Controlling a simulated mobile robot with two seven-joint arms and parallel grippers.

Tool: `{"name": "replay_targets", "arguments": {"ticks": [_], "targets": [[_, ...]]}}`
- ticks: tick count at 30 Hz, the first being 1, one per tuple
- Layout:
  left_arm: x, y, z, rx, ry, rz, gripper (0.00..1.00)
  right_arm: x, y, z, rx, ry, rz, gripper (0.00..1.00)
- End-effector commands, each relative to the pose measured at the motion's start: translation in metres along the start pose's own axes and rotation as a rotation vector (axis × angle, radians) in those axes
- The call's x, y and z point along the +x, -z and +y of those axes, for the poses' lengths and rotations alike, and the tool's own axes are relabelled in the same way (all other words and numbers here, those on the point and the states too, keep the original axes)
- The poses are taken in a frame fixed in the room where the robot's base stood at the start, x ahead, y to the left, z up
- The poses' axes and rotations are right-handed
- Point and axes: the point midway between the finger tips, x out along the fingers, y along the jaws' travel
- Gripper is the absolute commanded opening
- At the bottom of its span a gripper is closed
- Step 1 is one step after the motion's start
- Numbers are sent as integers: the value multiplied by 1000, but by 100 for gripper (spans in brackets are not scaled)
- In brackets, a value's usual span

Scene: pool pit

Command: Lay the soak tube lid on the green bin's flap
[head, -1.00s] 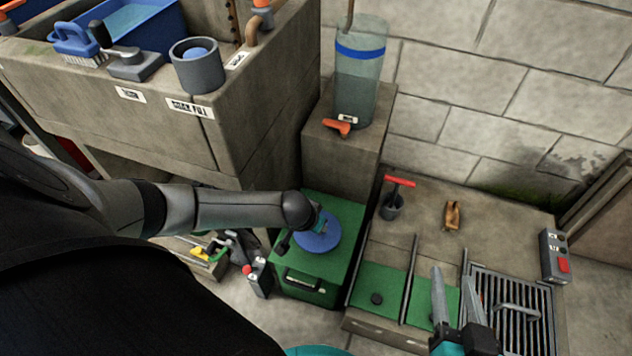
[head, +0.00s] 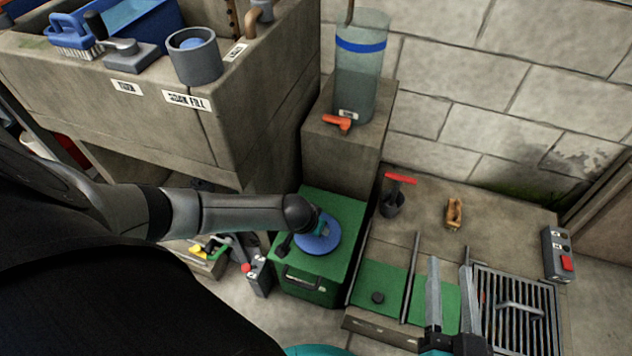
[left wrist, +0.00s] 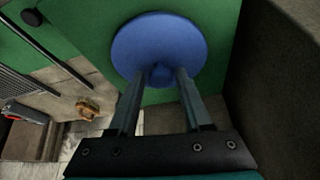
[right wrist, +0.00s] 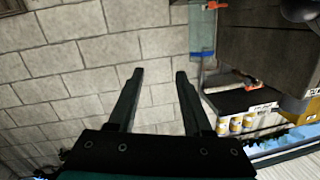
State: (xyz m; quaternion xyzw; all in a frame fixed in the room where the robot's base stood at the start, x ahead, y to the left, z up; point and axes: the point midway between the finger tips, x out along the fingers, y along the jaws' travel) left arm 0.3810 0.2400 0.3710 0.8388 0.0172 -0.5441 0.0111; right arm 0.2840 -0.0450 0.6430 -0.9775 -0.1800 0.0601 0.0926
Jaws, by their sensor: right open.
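The soak tube lid, a blue disc (head: 320,246) with a small knob, lies on the flap (head: 345,209) of the green bin (head: 309,289) in the head view. In the left wrist view the lid (left wrist: 165,38) looks flat against the green surface (left wrist: 92,14). My left gripper (left wrist: 160,74) is open, one finger on each side of the knob, with narrow gaps visible. In the head view my left forearm hides most of that gripper. My right gripper (head: 449,264) is open and empty above the low concrete ledge; the right wrist view shows only wall between its fingers.
A clear tube (head: 360,75) with a blue band stands on a concrete block behind the bin. A metal grate (head: 520,310), a red-handled pot (head: 393,203) and a switch box (head: 558,254) are on the right. A concrete trough (head: 240,120) stands at the left.

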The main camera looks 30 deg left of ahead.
Motion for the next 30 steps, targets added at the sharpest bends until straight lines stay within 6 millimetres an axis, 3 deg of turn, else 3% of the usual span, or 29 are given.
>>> {"name": "replay_targets", "arguments": {"ticks": [4, 15, 30], "targets": [[0, 0, 0, 0, 0, 0, 66, 0, 0, 0, 0, 0, -1, 50], [-4, 1, 0, 1, 0, 0, 66, 0, -1, 0, -2, -1, -15, 50], [-29, 2, 0, 1, 1, 0, 66, 4, -12, 25, -63, -59, -288, 50]]}}
